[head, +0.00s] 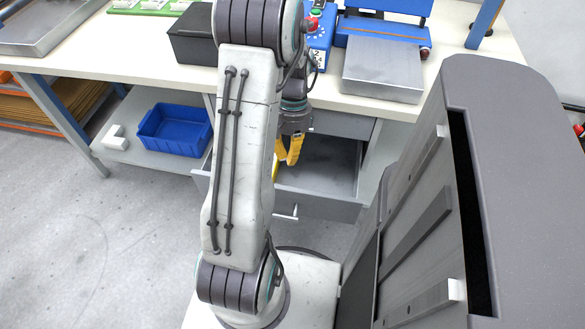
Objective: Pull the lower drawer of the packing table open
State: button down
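The lower drawer (330,206) of the packing table (135,49) stands pulled out, with its grey inside showing. Its bar handle (286,214) is on the front face, near my arm. The upper drawer front (345,125) above it looks shut. My gripper (287,164) has yellow fingers and hangs below the tabletop edge, over the open drawer and behind its front as I see it. My arm hides part of the fingers and the drawer's middle, so I cannot tell the finger opening or any contact.
A blue bin (174,131) and a small white piece (115,138) sit on the lower shelf at left. On the tabletop are a black box (192,36), a blue control box (320,32) and a metal block (383,70). Grey floor at left is clear.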

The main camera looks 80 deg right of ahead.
notch_tip(320, 180, down, 10)
jog(key=b, duration=0.4)
jog(key=shift+s+r, duration=0.25)
jog(key=shift+s, duration=0.15)
jog(key=shift+a, duration=0.1)
